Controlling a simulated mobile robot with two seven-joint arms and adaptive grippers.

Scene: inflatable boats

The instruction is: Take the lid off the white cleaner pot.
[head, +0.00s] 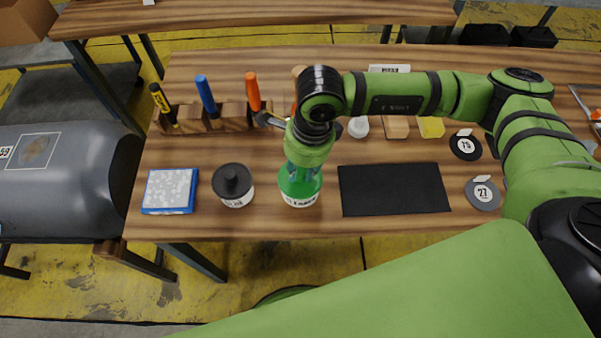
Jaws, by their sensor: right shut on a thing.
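The white cleaner pot (300,199) stands upright near the front edge of the wooden table (270,225). Only a low white band with partly readable dark lettering shows. Its green lid (300,183) is on top of the white body, with no clear gap visible. My right gripper (302,168) points down over the pot from above, shut on the green lid. The wrist hides its fingertips in part. My left gripper is not in view.
A white pot with a black lid (233,184) stands left of the cleaner pot, beside a blue-edged box (170,191). A black mat (394,189) lies to the right. A wooden rack (190,120) holds upright tools behind. Round discs (483,195) lie further right.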

